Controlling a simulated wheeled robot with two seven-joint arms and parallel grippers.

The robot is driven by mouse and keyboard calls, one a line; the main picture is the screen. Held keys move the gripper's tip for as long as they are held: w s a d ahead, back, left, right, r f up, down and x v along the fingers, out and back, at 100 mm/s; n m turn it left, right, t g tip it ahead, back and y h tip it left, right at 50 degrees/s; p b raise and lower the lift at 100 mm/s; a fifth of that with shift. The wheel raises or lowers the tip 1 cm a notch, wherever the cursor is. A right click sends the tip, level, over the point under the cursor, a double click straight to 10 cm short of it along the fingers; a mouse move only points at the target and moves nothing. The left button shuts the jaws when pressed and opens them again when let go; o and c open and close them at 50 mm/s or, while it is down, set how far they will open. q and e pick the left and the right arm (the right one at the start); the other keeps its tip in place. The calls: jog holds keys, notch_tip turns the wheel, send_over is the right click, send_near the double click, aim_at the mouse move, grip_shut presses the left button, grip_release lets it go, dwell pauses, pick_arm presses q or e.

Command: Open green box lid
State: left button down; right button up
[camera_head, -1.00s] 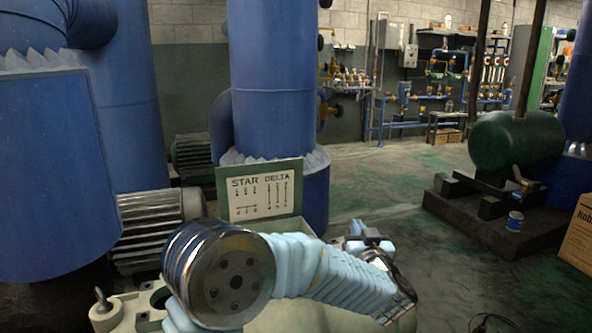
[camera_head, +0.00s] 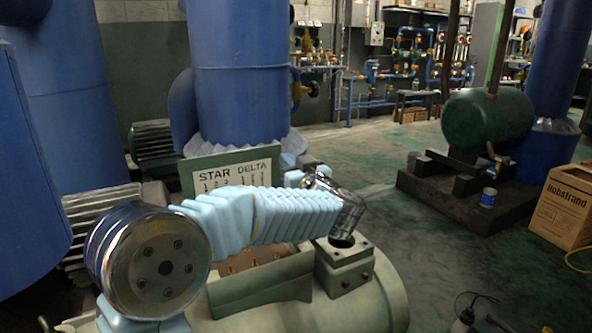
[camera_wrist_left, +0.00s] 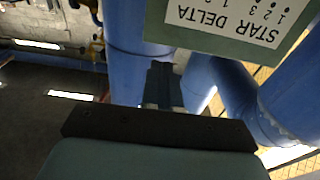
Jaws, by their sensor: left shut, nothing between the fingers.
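The green box (camera_head: 262,297) is on the pale green machine housing, with brass-coloured terminals showing inside. Its green lid (camera_head: 186,181) stands raised at the back and bears a white STAR DELTA label. In the left wrist view the lid (camera_wrist_left: 188,38) shows upside down at the top. My left gripper (camera_head: 292,178) is beyond my arm's blue sleeve, near the lid's right side and mostly hidden. The left wrist view shows its dark fingers (camera_wrist_left: 163,80) together and empty, pointing near the lid's lower edge; contact cannot be told. My right gripper is not in view.
A small open square fitting (camera_head: 343,262) is right of the box. Large blue pipes (camera_head: 240,80) rise behind. A green tank (camera_head: 487,120) on a dark plinth and a cardboard box (camera_head: 563,207) stand at right. The floor between is mostly clear.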

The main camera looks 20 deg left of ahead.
aim_at(276, 150)
pick_arm(q)
jog(key=x, duration=0.7)
jog(key=shift+w+a, duration=0.1)
jog(key=shift+w, duration=0.05)
jog(key=shift+g+h, duration=0.3)
jog(key=shift+h, duration=0.1)
jog(key=p+x, duration=0.2)
jog(key=p, duration=0.2)
jog(key=r+p+x, duration=0.1)
jog(key=p+x, duration=0.2)
jog(key=p, duration=0.2)
jog(key=shift+w+a+r, duration=0.1)
jog(key=shift+w+a, duration=0.05)
jog(key=shift+w, duration=0.05)
jog(key=shift+w+a+f, duration=0.15)
jog(key=shift+a+f, duration=0.05)
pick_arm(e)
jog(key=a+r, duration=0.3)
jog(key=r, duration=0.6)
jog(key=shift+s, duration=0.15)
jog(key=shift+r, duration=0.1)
